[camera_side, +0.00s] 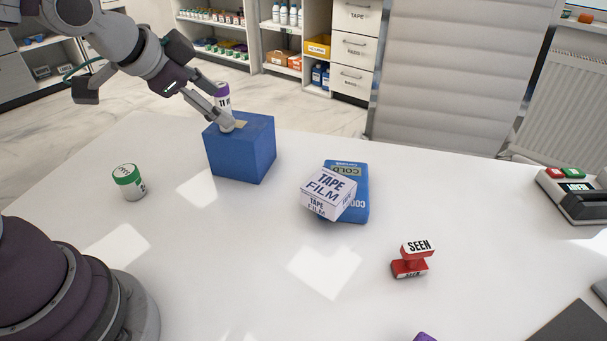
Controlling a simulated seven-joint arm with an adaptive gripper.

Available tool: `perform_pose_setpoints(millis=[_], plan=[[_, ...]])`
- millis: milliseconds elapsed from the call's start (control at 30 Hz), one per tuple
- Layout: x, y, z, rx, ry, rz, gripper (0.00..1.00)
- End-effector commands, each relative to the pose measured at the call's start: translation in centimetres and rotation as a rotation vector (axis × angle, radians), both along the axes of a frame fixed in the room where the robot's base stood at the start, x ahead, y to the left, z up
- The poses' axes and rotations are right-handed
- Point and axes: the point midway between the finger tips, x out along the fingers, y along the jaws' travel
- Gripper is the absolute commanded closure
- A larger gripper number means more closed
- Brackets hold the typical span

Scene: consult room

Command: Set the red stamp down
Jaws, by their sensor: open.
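The red stamp (411,261) stands upright on the white table at the right of the middle, with "SEEN" on its white top. Nothing touches it. My gripper (226,112) is far from it, at the upper left, above the blue block (240,150). Its fingers are open around a white bottle with a purple cap (222,95), which stands on top of the block. Whether the fingers touch the bottle cannot be told.
A white "TAPE FILM" box (328,193) rests tilted on a blue "COLD" pack (358,204). A green-capped jar (128,182) stands at the left. A device (575,196) is at the right edge. A purple object (425,337) is cut off at the bottom.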

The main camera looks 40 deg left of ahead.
Motion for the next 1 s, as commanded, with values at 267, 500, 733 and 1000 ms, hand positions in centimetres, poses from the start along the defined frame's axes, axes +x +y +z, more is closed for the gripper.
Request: perform_pose_setpoints(millis=[267,500,733,1000], plan=[[11.2,-5.6,-4.6,0.896,-0.339,-0.702,0.48],[9.3,-15.8,-11.6,1.772,-0.794,-1.235,0.48],[2.6,-20.2,-16.2,2.233,-1.159,-1.379,0.48],[2.7,-22.5,-17.1,2.325,-1.238,-1.388,0.48]])
